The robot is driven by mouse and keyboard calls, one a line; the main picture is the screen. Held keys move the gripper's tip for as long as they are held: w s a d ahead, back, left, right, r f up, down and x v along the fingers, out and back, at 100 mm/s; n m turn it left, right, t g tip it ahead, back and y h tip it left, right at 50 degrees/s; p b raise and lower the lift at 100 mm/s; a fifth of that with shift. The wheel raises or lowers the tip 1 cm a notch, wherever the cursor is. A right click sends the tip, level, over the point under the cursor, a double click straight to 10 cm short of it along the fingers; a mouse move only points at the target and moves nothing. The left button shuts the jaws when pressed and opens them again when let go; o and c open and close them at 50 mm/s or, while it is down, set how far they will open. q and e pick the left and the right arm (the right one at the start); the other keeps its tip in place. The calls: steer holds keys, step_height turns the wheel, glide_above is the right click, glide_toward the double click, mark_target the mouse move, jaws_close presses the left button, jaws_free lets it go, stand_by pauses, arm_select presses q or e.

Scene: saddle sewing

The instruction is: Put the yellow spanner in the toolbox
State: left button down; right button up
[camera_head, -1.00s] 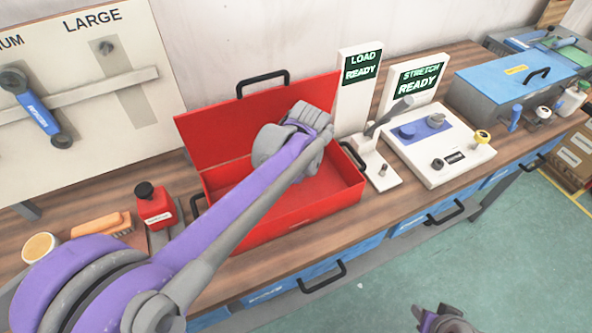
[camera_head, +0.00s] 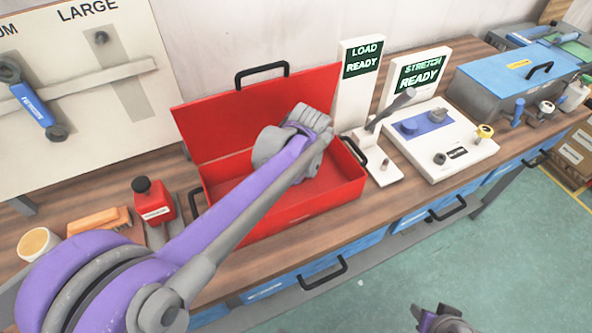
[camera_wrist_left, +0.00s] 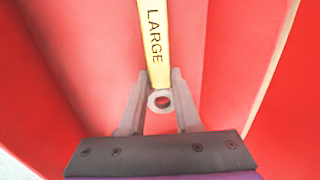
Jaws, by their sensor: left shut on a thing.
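The red toolbox (camera_head: 310,205) stands open on the bench in the head view, its lid raised at the back. My left wrist is over the toolbox, and the arm hides its fingers and part of the box there. In the left wrist view my left gripper (camera_wrist_left: 160,82) is shut on the yellow spanner (camera_wrist_left: 155,38), marked LARGE. The spanner's grey ring end sits between the fingers, and its yellow handle points away from the gripper. Red toolbox walls surround it; whether it touches the floor I cannot tell. My right gripper (camera_head: 440,318) is low at the bottom edge, over the floor.
A board with a blue spanner (camera_head: 34,105) stands at the back left.

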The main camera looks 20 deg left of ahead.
arm_select(q)
steer(key=c, duration=0.5)
jaws_free()
steer(key=shift+f, duration=0.1)
steer(key=shift+s+d, duration=0.1)
steer(key=p+v, duration=0.1)
steer(key=v, duration=1)
steer(key=shift+f, duration=0.1)
